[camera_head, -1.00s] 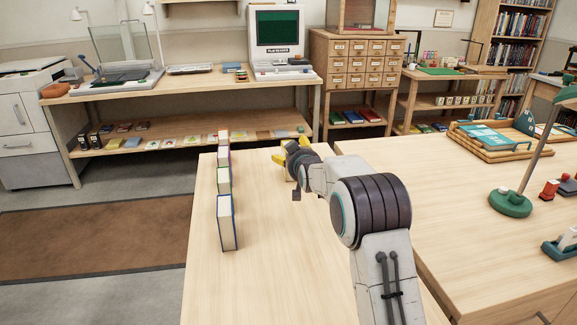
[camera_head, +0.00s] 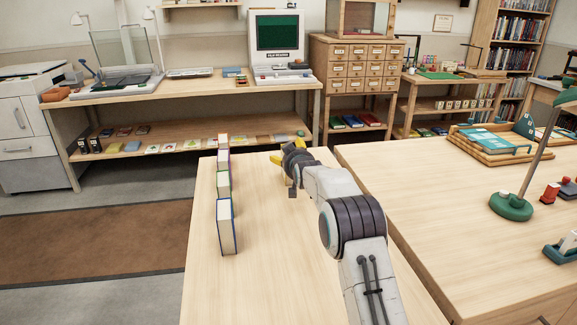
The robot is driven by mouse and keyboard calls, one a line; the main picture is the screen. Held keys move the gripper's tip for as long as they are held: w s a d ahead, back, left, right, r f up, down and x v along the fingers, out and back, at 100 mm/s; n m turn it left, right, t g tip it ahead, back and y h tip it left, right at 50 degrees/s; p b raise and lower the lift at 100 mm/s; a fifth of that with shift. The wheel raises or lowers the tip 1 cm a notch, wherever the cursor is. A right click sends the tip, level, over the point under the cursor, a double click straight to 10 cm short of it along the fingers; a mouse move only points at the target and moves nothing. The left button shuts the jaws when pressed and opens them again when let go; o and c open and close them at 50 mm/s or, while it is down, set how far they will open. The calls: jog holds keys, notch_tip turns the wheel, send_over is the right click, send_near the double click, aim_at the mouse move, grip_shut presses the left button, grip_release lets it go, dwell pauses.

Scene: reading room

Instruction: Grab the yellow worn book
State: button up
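My gripper (camera_head: 288,153) is over the far part of the near light-wood table, turned away from the camera. Yellow parts show on both sides of my dark wrist.
The near table (camera_head: 275,265) is bare between the row and my arm. A second table (camera_head: 430,200) at right holds a green lamp (camera_head: 511,205) and wooden trays (camera_head: 490,148). Behind are a bench with a monitor (camera_head: 279,38) and a card cabinet (camera_head: 360,65).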

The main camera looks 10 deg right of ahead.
jog(key=shift+w+f, duration=0.1)
jog(key=shift+w, duration=0.15)
jog(key=shift+c, duration=0.4)
jog(key=c, duration=1.3)
